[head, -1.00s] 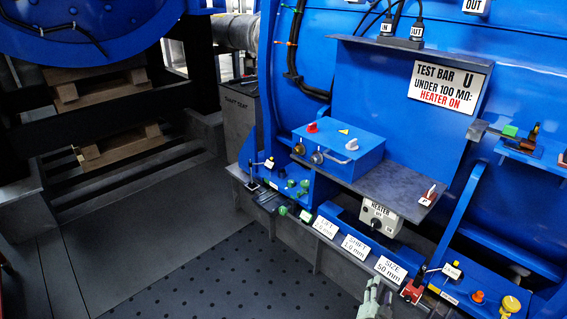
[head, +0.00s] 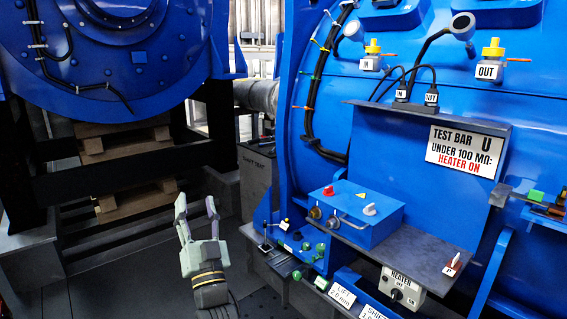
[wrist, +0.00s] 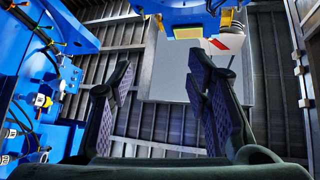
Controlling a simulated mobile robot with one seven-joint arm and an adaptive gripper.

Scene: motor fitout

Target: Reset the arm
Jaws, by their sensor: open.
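My gripper (head: 196,208) stands in the lower left-middle of the head view, pointing up, with its two fingers apart and nothing between them. It is in the open space left of the blue motor housing (head: 333,60) and touches nothing that I can see. In the wrist view my gripper (wrist: 160,95) shows both dark fingers spread wide, with the ceiling and a grey panel beyond them.
A blue box (head: 352,213) with knobs sits on a grey shelf (head: 420,255) at right. Below it is the heater switch (head: 402,288). Wooden pallets (head: 125,142) lie at left under a large blue round part (head: 110,60).

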